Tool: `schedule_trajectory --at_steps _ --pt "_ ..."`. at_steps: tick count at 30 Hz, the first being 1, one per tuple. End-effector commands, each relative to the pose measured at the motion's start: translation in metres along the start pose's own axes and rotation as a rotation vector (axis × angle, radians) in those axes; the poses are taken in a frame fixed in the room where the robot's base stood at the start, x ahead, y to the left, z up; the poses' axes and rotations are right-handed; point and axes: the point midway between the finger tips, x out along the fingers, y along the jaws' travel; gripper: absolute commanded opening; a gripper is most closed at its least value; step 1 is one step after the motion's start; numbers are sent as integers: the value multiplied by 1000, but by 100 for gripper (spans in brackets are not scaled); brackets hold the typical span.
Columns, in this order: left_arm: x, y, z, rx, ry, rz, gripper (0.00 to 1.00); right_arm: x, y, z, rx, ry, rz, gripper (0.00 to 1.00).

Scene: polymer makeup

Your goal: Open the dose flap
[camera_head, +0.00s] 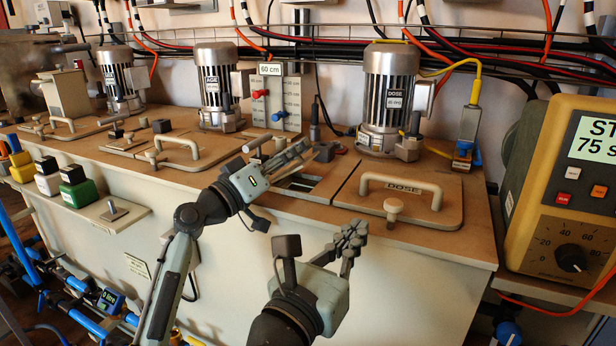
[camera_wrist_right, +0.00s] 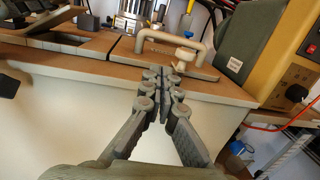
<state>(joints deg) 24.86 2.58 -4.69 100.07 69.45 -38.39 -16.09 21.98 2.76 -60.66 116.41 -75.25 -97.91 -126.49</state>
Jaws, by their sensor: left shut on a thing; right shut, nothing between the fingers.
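The dose flap (camera_head: 375,208) lies flat on the brown tank top, closed, with a pale handle marked DOSE (camera_head: 400,186) and a round knob (camera_head: 393,206) near its front edge. In the right wrist view the flap's handle (camera_wrist_right: 170,38) and knob (camera_wrist_right: 186,53) stand beyond my fingers. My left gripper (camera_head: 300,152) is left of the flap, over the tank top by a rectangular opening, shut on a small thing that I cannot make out. My right gripper (camera_head: 352,232) is shut and empty, in front of the tank's front edge, apart from the flap; it also shows in the wrist view (camera_wrist_right: 164,75).
The dose motor (camera_head: 388,95) stands behind the flap. A yellow control box (camera_head: 540,190) stands close at the right. The opening (camera_head: 295,184) lies left of the flap. Another handled flap (camera_head: 185,150) is further left. Cables run along the back wall.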

Motion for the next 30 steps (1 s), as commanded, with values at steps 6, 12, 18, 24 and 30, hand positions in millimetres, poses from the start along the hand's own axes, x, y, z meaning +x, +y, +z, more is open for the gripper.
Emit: schedule_trajectory --at_steps 6,12,18,24,30 --pt "-1 -1 -1 1 1 -1 0 -1 91 8 -438 -176 177 0" --pt "-1 -1 -1 1 1 -2 0 5 112 8 -552 -221 208 0" --pt "-1 -1 -1 1 1 -2 0 37 120 13 -552 -220 205 0" --pt "-1 -1 -1 1 1 -2 0 71 128 18 -550 -218 205 0" --pt "-1 -1 0 1 1 -2 0 90 134 20 -550 -217 207 0"
